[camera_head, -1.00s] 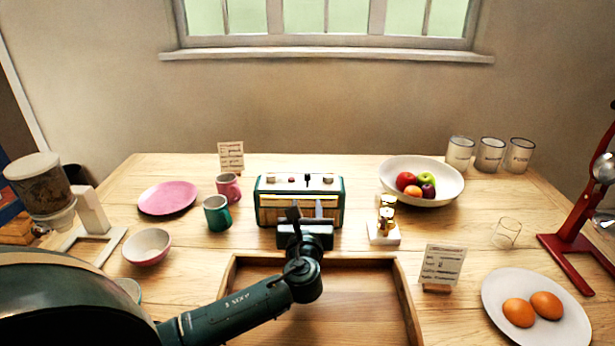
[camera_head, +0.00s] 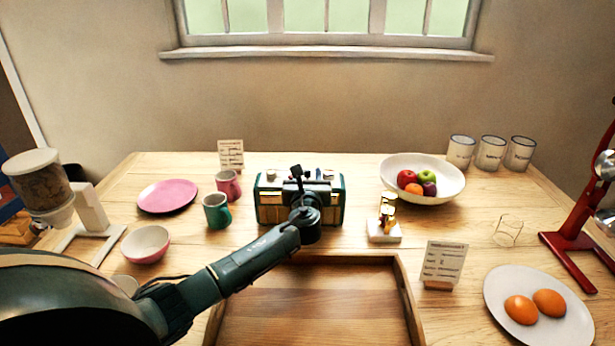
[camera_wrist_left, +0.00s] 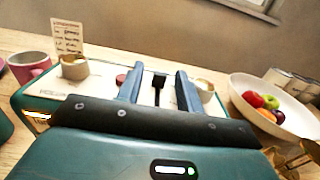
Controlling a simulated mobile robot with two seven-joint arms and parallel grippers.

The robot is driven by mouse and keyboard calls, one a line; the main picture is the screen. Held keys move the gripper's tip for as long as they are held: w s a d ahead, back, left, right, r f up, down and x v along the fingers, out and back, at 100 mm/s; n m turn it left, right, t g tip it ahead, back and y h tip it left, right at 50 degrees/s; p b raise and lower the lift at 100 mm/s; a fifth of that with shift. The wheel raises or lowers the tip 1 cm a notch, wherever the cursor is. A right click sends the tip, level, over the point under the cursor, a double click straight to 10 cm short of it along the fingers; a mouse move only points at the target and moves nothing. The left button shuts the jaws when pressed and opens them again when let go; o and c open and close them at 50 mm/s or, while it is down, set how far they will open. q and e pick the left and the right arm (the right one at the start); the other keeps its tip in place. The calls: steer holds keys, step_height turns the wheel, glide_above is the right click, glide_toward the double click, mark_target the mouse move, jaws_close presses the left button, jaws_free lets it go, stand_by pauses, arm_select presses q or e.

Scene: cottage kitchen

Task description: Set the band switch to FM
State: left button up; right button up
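The radio (camera_head: 265,208) is a green and cream box with a brass-coloured front, standing at the table's middle in the head view. In the left wrist view its cream top (camera_wrist_left: 95,88) carries a black upright lever (camera_wrist_left: 158,88), which looks like the band switch. My left gripper (camera_wrist_left: 159,70) is open over the radio's top, with one blue-grey finger on each side of the lever and a gap on both sides. In the head view my left gripper (camera_head: 308,182) covers the lever. I cannot read any FM marking. My right gripper is not in view.
On the radio's top are a left knob (camera_wrist_left: 74,66), a red button (camera_wrist_left: 121,79) and a right knob (camera_wrist_left: 204,88). Mugs (camera_head: 216,210) stand left, a brass item on a white base (camera_head: 384,233) right. A wooden tray (camera_head: 408,300) lies in front.

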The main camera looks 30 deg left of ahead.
mark_target(308, 174)
arm_select(q)
jaws_close()
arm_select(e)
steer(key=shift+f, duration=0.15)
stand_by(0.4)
arm_select(q)
steer(key=shift+s+d+r+p, duration=0.15)
steer(key=shift+s+d+p, duration=0.25)
steer(key=shift+p, duration=0.25)
steer(key=shift+p+v, duration=0.75)
steer(key=shift+v, duration=0.25)
steer(key=shift+s+f, duration=0.1)
steer(key=shift+f, duration=0.1)
jaws_free()
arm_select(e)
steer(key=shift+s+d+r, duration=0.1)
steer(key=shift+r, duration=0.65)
